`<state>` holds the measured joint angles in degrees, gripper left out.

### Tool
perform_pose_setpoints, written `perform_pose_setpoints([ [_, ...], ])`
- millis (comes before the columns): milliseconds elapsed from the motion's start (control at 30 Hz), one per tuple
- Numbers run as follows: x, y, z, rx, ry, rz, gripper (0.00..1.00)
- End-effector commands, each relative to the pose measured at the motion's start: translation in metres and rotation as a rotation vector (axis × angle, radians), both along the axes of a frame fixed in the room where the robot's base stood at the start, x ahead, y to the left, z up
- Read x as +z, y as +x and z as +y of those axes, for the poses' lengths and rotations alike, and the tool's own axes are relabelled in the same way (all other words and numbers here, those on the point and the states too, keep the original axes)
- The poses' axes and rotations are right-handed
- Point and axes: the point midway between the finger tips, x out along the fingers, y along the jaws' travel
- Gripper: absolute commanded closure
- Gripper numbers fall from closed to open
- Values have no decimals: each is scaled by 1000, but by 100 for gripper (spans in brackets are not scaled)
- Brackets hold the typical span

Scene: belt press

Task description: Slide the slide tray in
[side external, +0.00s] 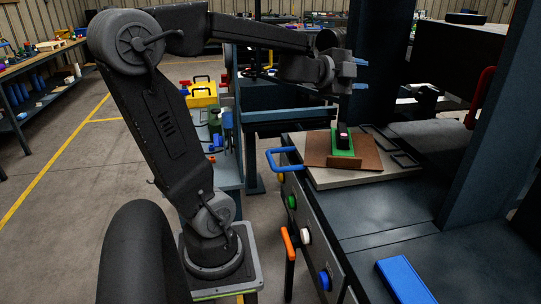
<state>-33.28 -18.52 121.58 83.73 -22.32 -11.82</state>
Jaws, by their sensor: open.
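The slide tray (325,179) is a pale flat plate on the dark press bed, with a blue handle (284,159) at its left edge. My gripper (361,76) has blue fingers, is open and seems empty. It is raised above the tray, apart from the handle, up and to the right of it in the picture.
Dark press columns (490,130) stand at the right. A red handle (480,97) is on one column. Buttons (305,236) and an orange lever (288,244) line the front panel. A blue block (405,280) lies on the bed at lower right.

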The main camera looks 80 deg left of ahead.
Motion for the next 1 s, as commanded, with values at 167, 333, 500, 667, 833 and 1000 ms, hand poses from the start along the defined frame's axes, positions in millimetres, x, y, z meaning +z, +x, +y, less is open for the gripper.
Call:
perform_pose_setpoints([
  [167,-32,-16,37,-259,153,224,58],
  [333,-74,-72,74,-492,160,551,58],
  [500,-101,-150,106,-649,38,877,58],
  [667,-105,-201,121,-715,-72,1063,58],
  [833,-109,-215,122,-736,-114,1119,58],
  [1000,-129,-211,113,-740,-113,1119,58],
])
